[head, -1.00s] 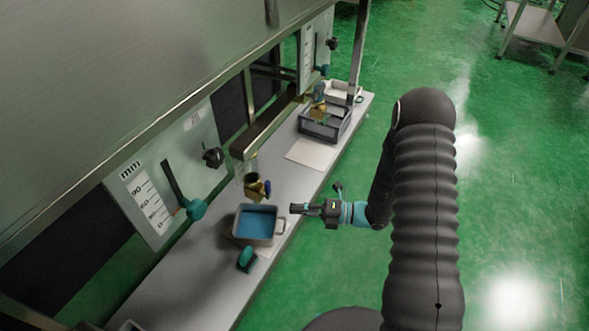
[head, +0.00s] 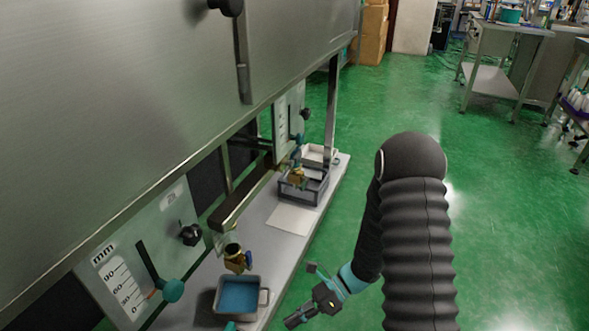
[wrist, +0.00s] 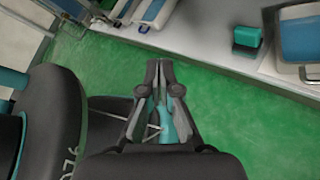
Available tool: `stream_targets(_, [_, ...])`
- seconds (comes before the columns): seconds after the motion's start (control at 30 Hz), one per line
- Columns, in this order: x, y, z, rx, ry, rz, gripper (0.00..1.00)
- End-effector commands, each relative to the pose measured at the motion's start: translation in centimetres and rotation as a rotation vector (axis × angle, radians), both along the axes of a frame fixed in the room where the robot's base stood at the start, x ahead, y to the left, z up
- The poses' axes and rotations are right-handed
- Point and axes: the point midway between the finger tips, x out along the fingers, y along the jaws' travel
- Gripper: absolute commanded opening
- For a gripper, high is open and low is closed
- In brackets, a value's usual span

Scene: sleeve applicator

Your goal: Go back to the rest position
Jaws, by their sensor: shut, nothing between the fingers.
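My gripper (head: 297,319) is shut and empty. In the head view it hangs over the green floor, just right of the bench edge and low in the picture. In the wrist view my gripper (wrist: 159,64) points toward the bench edge, with its fingertips together and nothing between them. My arm is bent, with its sleeved upper part in front of the floor at right.
A grey bench (head: 262,247) runs along the machine at left. A tray with blue contents (head: 238,297) stands on it near my gripper, and a grey crate (head: 303,189) stands farther back. A teal object (wrist: 247,37) lies near the bench edge. Green floor (head: 500,210) at right is open.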

Motion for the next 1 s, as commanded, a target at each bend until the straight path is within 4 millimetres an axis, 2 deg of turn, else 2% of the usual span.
stream_targets(0.2, [-1.9, -3.2, 3.8, -0.026, -0.353, 0.31, 0.0])
stream_targets(0.5, [-3.1, -7.7, 8.9, -0.083, -0.765, 0.713, 0.0])
stream_targets(1.0, [-4.2, -13.7, 18.2, -0.296, -1.239, 1.242, 0.0])
